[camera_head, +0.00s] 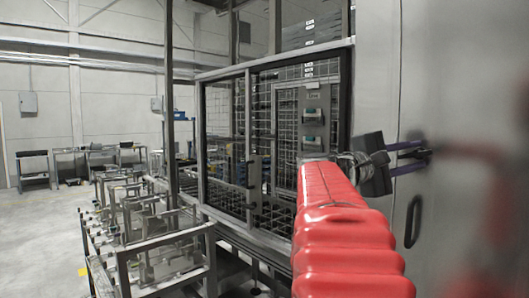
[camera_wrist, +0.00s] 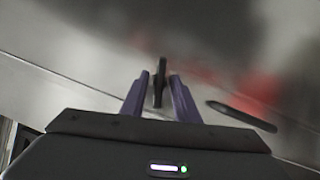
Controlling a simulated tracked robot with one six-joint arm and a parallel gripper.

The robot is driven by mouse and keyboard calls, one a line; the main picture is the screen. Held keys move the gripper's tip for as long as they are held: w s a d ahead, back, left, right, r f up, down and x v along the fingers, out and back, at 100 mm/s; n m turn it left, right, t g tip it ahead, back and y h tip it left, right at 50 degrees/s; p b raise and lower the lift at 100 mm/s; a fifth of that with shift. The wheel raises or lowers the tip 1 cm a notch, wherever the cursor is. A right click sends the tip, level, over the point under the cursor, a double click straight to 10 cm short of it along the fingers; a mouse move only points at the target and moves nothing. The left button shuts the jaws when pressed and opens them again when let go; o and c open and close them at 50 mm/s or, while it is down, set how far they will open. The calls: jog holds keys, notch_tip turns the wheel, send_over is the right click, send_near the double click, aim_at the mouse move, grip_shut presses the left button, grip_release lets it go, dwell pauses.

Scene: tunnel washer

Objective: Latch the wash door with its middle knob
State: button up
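The wash door (camera_head: 375,75) is a large, shiny grey metal panel at the right of the head view; it fills much of the wrist view (camera_wrist: 80,65). A dark, narrow knob (camera_wrist: 160,82) stands on it, upright in the wrist view. My gripper (camera_head: 424,154) points at the door, its purple fingers at the knob. In the wrist view my gripper (camera_wrist: 160,88) is open, with a finger on each side of the knob and a small gap on both sides. The fingers partly hide the knob in the head view.
A dark oblong handle (camera_head: 413,221) is on the door below the knob; it also shows in the wrist view (camera_wrist: 240,116). A mesh cage (camera_head: 270,140) stands behind my red-sleeved arm. Metal frames (camera_head: 165,250) stand at lower left, with open floor (camera_head: 40,240) beyond.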

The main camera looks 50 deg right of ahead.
jog(key=shift+s+d, duration=0.2)
jog(key=shift+d, duration=0.2)
jog(key=shift+c, duration=0.7)
grip_shut()
